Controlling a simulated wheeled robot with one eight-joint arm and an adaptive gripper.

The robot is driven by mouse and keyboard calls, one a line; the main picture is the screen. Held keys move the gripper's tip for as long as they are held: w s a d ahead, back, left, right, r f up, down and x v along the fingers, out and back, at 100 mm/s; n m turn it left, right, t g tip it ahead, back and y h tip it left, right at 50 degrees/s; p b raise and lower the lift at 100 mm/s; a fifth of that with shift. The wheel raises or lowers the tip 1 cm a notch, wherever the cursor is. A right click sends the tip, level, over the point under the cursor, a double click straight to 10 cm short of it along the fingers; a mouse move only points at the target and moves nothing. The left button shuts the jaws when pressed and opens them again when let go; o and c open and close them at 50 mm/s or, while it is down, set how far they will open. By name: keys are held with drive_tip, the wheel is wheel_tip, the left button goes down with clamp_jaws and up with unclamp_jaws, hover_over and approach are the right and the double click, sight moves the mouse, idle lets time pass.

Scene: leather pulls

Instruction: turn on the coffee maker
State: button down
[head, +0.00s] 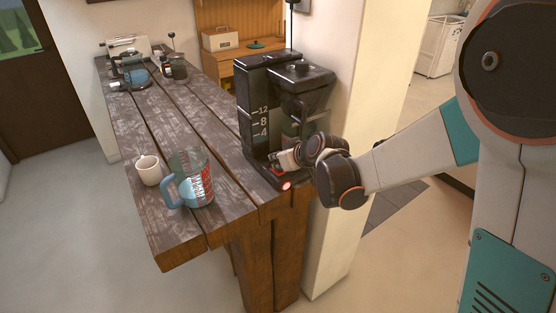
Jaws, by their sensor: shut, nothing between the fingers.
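The black coffee maker (258,95) stands on the wooden table near its right end, against the pale pillar. Its tank carries white numbers. A round red light (286,186) glows at the front of its base. My gripper (279,161) is shut and empty, just above the front of the base and in front of the machine's lower part. The arm reaches in from the right. The gripper hides part of the base and carafe area; I cannot tell whether its fingertips touch the machine.
A glass measuring jug (196,182) with a blue handle and a white mug (149,170) stand on the table (190,130) left of the machine. Several small items stand at the table's far end. The pillar (345,120) rises close behind the coffee maker. The table's middle is clear.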

drive_tip(key=shift+s+d, duration=0.1)
drive_tip(key=shift+s+d+f, duration=0.1)
drive_tip(key=shift+s+d, duration=0.3)
drive_tip(key=shift+s, duration=0.3)
drive_tip(key=shift+r, duration=0.4)
drive_tip(key=r+p, duration=0.2)
drive_tip(key=s+r+p, duration=0.1)
drive_tip(key=r, duration=0.1)
drive_tip(key=shift+d+r, duration=0.1)
drive_tip(key=shift+d, duration=0.2)
drive_tip(key=f+p+v, duration=0.1)
drive_tip(key=v, duration=0.8)
drive_tip(key=shift+s+d, duration=0.25)
drive_tip(key=shift+s, duration=0.15)
drive_tip(key=shift+p, duration=0.35)
